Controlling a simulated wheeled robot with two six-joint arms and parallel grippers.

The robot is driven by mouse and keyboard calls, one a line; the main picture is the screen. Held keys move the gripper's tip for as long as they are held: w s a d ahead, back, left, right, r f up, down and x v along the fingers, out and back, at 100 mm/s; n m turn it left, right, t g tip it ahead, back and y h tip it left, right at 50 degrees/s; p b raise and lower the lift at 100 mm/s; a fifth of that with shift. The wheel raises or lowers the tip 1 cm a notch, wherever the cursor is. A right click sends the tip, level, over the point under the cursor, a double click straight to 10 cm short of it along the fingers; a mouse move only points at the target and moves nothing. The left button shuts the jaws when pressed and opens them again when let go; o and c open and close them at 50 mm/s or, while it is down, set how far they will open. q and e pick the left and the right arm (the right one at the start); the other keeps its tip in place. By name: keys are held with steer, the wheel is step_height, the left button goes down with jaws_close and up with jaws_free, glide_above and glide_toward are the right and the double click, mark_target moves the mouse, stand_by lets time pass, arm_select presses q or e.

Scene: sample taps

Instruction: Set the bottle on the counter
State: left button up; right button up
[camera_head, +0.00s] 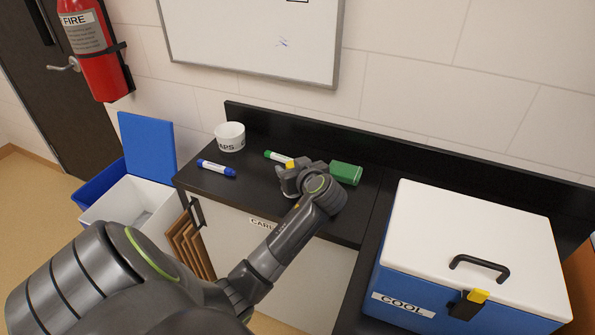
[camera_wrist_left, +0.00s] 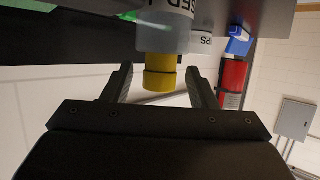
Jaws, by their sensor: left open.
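The bottle (camera_wrist_left: 166,38) shows in the left wrist view, with a pale translucent body, a white label with dark letters and a yellow cap (camera_wrist_left: 159,73). My left gripper (camera_wrist_left: 160,88) is open, with one finger on each side of the cap and visible gaps between. In the head view my left gripper (camera_head: 288,180) is low over the black counter (camera_head: 250,188). The bottle is mostly hidden there behind the gripper; a small yellow patch shows beside it. I cannot tell whether the bottle's base touches the counter. My right gripper is not in view.
A white cup (camera_head: 230,138), a blue marker (camera_head: 216,168), a green marker (camera_head: 276,156) and a green block (camera_head: 346,172) are on the counter around my gripper. A blue cooler with a white lid (camera_head: 478,232) stands at the right. An open bin (camera_head: 118,208) is at the left.

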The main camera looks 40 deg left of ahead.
arm_select(q)
steer(key=b+v, duration=0.2)
steer(key=v, duration=1)
steer(key=shift+w, duration=0.1)
